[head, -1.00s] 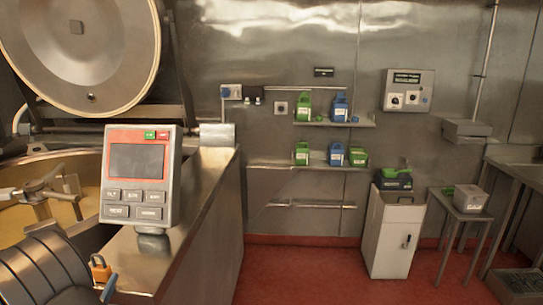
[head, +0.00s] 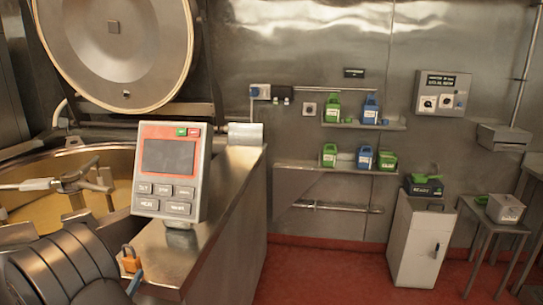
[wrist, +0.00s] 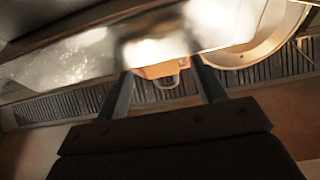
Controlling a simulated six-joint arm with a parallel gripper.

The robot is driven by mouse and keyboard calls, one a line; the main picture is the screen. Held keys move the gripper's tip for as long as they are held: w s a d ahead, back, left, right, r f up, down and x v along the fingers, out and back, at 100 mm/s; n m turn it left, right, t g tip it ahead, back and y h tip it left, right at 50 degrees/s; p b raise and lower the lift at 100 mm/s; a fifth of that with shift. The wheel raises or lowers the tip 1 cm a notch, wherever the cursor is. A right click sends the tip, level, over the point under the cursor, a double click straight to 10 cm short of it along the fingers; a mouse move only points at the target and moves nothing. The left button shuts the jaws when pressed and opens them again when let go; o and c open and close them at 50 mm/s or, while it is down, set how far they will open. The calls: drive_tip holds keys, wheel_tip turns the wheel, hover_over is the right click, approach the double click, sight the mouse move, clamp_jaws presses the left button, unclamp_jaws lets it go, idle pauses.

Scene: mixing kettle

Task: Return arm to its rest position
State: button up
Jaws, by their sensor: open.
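My gripper (wrist: 165,88) is in the wrist view, with its two dark fingers spread apart and nothing held between them. Past the fingertips, an orange object with a metal loop (wrist: 165,68) shows between them, apart from the fingers as far as I can tell. In the head view, an orange padlock (head: 129,260) is at the lower left, beside my dark ribbed arm (head: 65,265).
The control panel (head: 169,172) stands on the steel counter (head: 232,185). The kettle (head: 35,165) with its raised lid (head: 115,45) is at the left. Shelves (head: 340,168) hold green and blue containers. A white cabinet (head: 418,245) stands at the right; red floor (head: 320,272) lies clear before it.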

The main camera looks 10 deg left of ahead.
drive_tip(key=x, duration=0.3)
drive_tip(key=shift+w+r, duration=0.1)
drive_tip(key=shift+w, duration=0.2)
wheel_tip(320, 180, up, 10)
drive_tip(key=shift+s+r, duration=0.1)
drive_tip(key=shift+r, duration=0.05)
drive_tip(key=h, duration=0.1)
approach(130, 267)
drive_tip(key=w+r, duration=0.4)
drive_tip(key=s+d+f, duration=0.1)
drive_tip(key=d+f, duration=0.1)
drive_tip(key=f, duration=0.9)
drive_tip(key=d+f, duration=0.3)
drive_tip(key=f, duration=0.9)
drive_tip(key=s+d+f+y, duration=0.1)
drive_tip(key=d+f, duration=0.2)
drive_tip(key=f, duration=0.9)
drive_tip(key=shift+s+d, duration=0.15)
drive_tip(key=shift+s, duration=0.25)
drive_tip(key=shift+o, duration=0.3)
